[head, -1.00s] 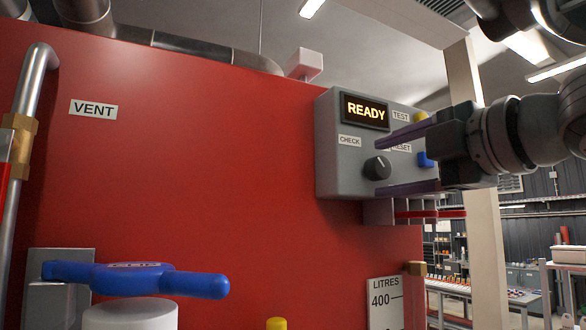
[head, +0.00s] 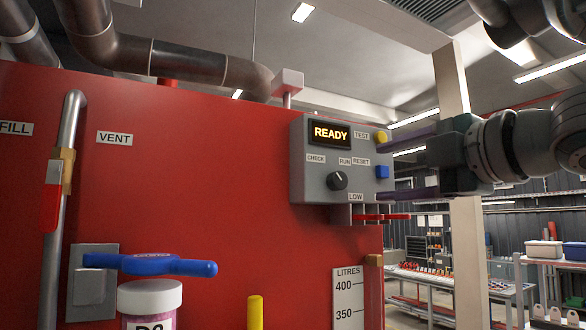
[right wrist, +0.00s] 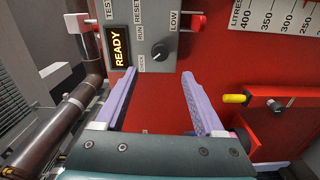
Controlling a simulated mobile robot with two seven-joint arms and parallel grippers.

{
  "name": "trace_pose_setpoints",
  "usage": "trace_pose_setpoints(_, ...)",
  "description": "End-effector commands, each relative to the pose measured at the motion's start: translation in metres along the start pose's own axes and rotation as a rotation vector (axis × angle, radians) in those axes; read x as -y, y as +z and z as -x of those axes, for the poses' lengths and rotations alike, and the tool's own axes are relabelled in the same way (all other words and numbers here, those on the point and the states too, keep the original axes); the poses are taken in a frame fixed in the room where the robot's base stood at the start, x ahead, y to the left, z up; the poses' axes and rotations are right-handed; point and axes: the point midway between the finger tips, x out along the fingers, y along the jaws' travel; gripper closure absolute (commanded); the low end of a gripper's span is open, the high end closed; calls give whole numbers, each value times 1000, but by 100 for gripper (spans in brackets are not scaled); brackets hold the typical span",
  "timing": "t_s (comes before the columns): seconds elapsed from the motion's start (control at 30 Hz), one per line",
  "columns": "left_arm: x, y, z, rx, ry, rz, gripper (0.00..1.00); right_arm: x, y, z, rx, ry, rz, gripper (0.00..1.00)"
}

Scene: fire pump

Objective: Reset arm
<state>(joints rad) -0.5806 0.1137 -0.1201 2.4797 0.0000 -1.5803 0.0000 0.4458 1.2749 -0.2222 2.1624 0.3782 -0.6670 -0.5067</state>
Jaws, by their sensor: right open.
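A grey control box (head: 298,170) is mounted at the right end of the red panel. Its lit display (head: 331,134) reads READY. A dark knob (head: 337,181) sits below the display. A yellow button (head: 381,137) is beside the TEST label and a blue button (head: 382,172) is beside the RESET label. My right gripper (head: 383,170) comes in from the right with its purple fingers apart and empty, tips near the box's right edge. In the right wrist view the open fingers (right wrist: 158,72) point toward the box and knob (right wrist: 159,52). Contact cannot be judged. My left gripper is not in view.
A blue-handled valve (head: 150,264), a white-lidded jar (head: 150,297) and a yellow-tipped part (head: 255,312) are at lower left. A vertical pipe (head: 71,120) with a red lever runs at left. A LITRES gauge (head: 348,300) is below the box. Tables stand in the right background.

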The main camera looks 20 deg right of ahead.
Motion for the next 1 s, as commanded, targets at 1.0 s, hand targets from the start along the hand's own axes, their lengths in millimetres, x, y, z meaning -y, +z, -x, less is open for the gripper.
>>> trace_pose_setpoints(1.0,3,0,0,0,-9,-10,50,287,-62,94,359,-598,-756,29)
